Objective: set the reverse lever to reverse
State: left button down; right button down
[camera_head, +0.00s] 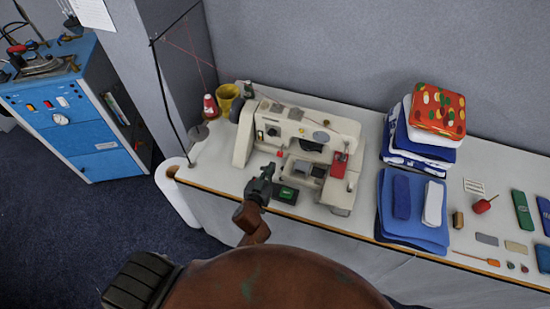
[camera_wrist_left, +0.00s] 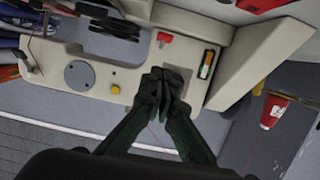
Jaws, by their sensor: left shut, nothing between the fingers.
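The white sewing machine (camera_head: 325,125) stands on the long table. A yellow button (camera_wrist_left: 115,89), a grey dial (camera_wrist_left: 78,75) and a switch (camera_wrist_left: 207,65) are nearby. Contact with the machine is unclear.
Folded blue cloths (camera_head: 410,225) and a fabric stack (camera_head: 433,115) lie to the right. A blue cabinet (camera_head: 70,125) stands far left.

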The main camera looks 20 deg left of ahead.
pick_arm(q)
jog(key=shift+s+d+f, duration=0.1)
jog(key=shift+s, duration=1.15)
